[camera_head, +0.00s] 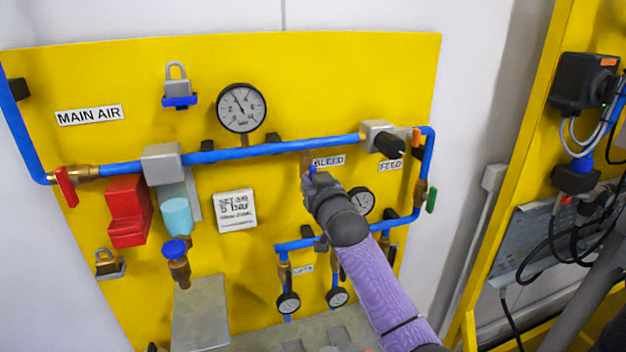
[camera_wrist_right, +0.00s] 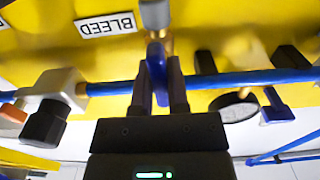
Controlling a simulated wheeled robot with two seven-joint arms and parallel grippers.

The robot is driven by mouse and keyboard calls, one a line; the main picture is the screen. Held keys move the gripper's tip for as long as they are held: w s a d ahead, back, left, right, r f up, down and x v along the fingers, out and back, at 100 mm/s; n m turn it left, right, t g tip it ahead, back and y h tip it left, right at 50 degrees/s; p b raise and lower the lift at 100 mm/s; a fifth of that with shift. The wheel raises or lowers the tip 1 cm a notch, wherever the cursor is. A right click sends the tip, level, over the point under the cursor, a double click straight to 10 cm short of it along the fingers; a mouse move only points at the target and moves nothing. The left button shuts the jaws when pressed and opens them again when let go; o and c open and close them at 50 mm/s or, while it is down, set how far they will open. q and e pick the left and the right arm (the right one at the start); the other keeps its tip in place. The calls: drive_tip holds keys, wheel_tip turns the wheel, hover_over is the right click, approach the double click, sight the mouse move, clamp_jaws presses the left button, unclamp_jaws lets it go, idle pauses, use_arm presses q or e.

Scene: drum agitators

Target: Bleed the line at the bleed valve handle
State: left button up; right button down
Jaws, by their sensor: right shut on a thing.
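The bleed valve handle (camera_wrist_right: 156,56) is a small blue lever beneath a grey and brass fitting (camera_wrist_right: 155,14) in the right wrist view. My right gripper (camera_wrist_right: 160,78) has its two dark fingers on either side of the handle and is shut on it. My gripper and arm hide the rest of the valve there. My left gripper is not in view.
A blue pipe (camera_head: 270,149) crosses the yellow panel (camera_head: 330,85) just above the gripper. A black FEED knob (camera_head: 389,145) is to the right, and a gauge (camera_head: 361,201) is close beside my wrist. A large gauge (camera_head: 241,108) is at upper left.

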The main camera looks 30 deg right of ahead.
drive_tip(key=shift+f, duration=0.1)
drive_tip(key=c, duration=0.6)
unclamp_jaws()
drive_tip(key=shift+s, duration=0.1)
drive_tip(key=b+v, duration=0.1)
drive_tip(key=v, duration=0.8)
drive_tip(key=shift+s, duration=0.4)
